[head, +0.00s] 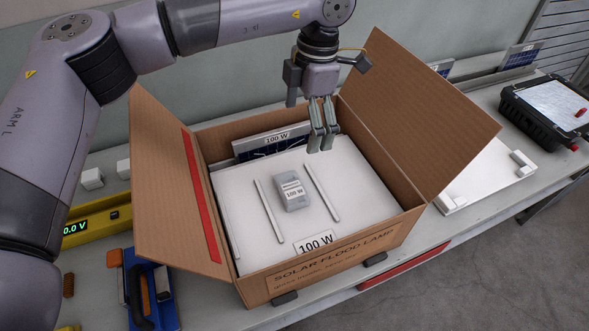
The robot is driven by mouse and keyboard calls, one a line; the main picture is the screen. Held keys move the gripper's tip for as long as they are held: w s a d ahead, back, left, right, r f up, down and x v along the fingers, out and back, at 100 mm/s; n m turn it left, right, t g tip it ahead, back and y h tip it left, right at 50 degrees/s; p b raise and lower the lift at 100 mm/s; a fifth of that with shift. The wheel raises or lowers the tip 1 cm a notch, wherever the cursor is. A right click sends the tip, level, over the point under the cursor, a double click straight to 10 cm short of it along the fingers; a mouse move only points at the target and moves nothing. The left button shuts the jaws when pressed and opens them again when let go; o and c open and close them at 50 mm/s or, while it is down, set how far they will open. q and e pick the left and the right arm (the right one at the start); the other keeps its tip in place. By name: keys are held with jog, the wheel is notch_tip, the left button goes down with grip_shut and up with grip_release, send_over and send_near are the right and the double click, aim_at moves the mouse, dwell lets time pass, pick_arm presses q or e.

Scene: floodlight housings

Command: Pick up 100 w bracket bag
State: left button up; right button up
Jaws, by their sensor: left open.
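The 100 W bracket bag (291,191) is a small grey packet with a white "100 W" label. It lies in the open cardboard box (262,285), on a white slotted insert (242,222) that also bears a "100 W" label. My left gripper (322,143) points down over the back part of the box, behind and to the right of the bag. Its fingers are apart from the bag and hold nothing. My right gripper is not in view.
The box flaps stand open left (165,200) and right (425,110). A solar panel (258,148) labelled "100 W" stands at the box's back wall. A yellow meter (95,222) and blue tool holder (160,300) lie left. A black case (550,108) and white tray (485,180) lie right.

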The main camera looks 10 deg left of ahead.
pick_arm(q)
jog(key=p, duration=0.2)
send_over(292, 187)
jog(key=d, duration=0.2)
notch_tip(292, 187, down, 4)
jog(key=f, duration=0.4)
jog(key=shift+w+a+p, duration=0.35)
jog(key=shift+w+a, duration=0.05)
notch_tip(292, 187, down, 3)
jog(key=shift+a+r+p, duration=0.1)
jog(key=shift+r+p, duration=0.05)
jog(key=shift+p, duration=0.2)
jog(key=shift+f, duration=0.45)
jog(key=shift+s+a+f+p, duration=0.15)
jog(key=shift+f+p, duration=0.15)
jog(key=shift+p, duration=0.25)
jog(key=f+p, duration=0.1)
jog(key=f, duration=0.2)
jog(key=shift+s+a+f+p, duration=0.15)
jog(key=shift+a+f+p, duration=0.15)
jog(key=shift+a+p, duration=0.1)
jog(key=shift+f, duration=0.45)
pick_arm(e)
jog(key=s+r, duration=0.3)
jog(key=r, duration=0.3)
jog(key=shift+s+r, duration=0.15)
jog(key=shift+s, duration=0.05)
